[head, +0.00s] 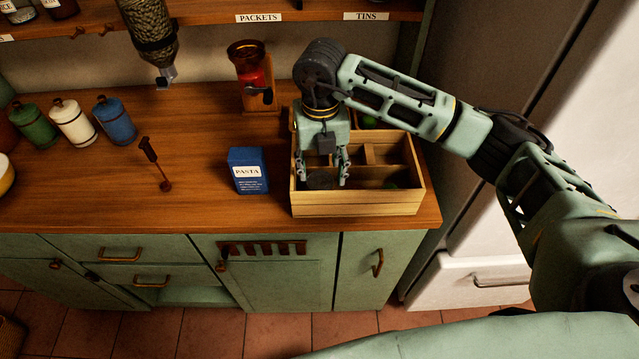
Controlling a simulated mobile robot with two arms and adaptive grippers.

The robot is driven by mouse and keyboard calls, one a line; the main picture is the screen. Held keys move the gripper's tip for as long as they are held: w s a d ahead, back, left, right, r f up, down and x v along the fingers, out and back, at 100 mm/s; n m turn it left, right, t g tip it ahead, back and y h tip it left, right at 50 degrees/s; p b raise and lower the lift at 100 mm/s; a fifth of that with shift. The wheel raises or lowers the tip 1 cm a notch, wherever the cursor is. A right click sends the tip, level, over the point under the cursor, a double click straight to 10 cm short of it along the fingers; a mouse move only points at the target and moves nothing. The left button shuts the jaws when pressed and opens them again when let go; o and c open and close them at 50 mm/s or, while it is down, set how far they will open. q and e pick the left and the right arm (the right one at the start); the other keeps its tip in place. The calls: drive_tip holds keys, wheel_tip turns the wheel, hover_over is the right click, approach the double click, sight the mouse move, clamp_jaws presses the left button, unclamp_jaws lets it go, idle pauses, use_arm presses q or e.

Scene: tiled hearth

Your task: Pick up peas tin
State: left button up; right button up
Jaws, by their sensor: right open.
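My right gripper (323,176) points down into the wooden divided crate (357,204) at the right of the counter. Its two fingers are apart, at the front left compartment. A dark, round-topped thing (320,182) shows low between and behind the fingertips; it looks like the top of a tin, but no label is visible. I cannot tell for sure which one is the peas tin. My left gripper is not in view.
A blue pasta box (248,171) stands just left of the crate. A red grinder (250,75) stands behind it. Green, white and blue canisters (115,121) stand at the left. A shelf labelled for tins (366,16) runs above. The counter's middle left is mostly clear.

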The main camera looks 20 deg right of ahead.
sight(318, 181)
wheel_tip(318, 181, down, 2)
drive_tip(key=shift+w+f, duration=0.1)
drive_tip(key=shift+w, duration=0.05)
drive_tip(key=f+p, duration=0.2)
drive_tip(key=f, duration=0.1)
drive_tip(key=f+p, duration=0.1)
drive_tip(key=shift+s+a+f, duration=0.25)
drive_tip(key=shift+f, duration=0.4)
drive_tip(key=shift+w+f, duration=0.1)
drive_tip(key=shift+f, duration=0.05)
drive_tip(key=shift+c, duration=0.3)
drive_tip(key=c, duration=0.9)
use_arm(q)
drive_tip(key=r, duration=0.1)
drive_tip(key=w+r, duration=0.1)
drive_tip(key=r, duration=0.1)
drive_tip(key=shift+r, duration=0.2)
use_arm(e)
drive_tip(key=shift+c, duration=0.7)
